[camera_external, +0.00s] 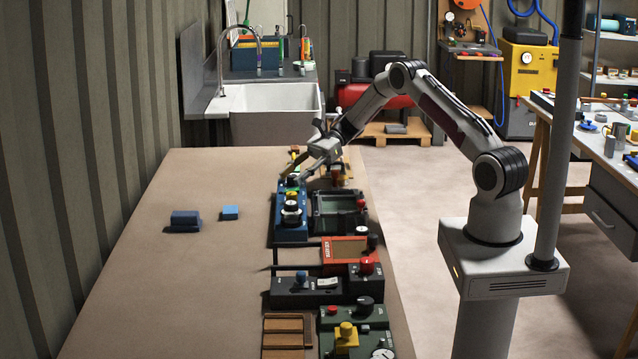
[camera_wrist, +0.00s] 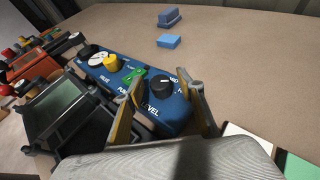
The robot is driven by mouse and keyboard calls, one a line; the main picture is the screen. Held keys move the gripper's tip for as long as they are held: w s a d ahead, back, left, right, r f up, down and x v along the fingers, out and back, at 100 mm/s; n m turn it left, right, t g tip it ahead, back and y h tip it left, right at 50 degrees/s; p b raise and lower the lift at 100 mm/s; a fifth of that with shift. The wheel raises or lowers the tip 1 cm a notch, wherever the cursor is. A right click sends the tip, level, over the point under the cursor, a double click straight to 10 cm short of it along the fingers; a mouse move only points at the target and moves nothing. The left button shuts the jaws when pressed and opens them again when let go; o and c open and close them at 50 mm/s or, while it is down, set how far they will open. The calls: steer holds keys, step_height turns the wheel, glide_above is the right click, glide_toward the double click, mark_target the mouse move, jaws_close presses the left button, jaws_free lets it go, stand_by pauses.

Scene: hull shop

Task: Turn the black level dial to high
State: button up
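The black level dial (camera_wrist: 162,88) is a round knob on the blue panel (camera_wrist: 178,124), with "LEVEL" printed beside it. "MID" and a partly hidden label starting with H show at its right side. A short light mark shows on the dial, but its exact setting is too small to tell. My gripper (camera_wrist: 164,80) is open, with one yellowish finger on each side of the dial. I cannot tell whether either finger touches it. In the external view my gripper (camera_external: 305,172) is low over the far end of the blue panel (camera_external: 288,232), and the dial is hard to make out there.
The blue panel also carries a green part (camera_wrist: 134,75), a yellow knob (camera_wrist: 112,62) and a white-faced dial (camera_wrist: 98,58). A dark framed box (camera_external: 340,212) stands right beside it. Blue blocks (camera_external: 185,220) lie on the left. The bench's left side is mostly clear.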

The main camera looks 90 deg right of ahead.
steer(key=v, duration=1)
steer(key=shift+s+d+r, duration=0.25)
steer(key=shift+r, duration=0.05)
stand_by(0.4)
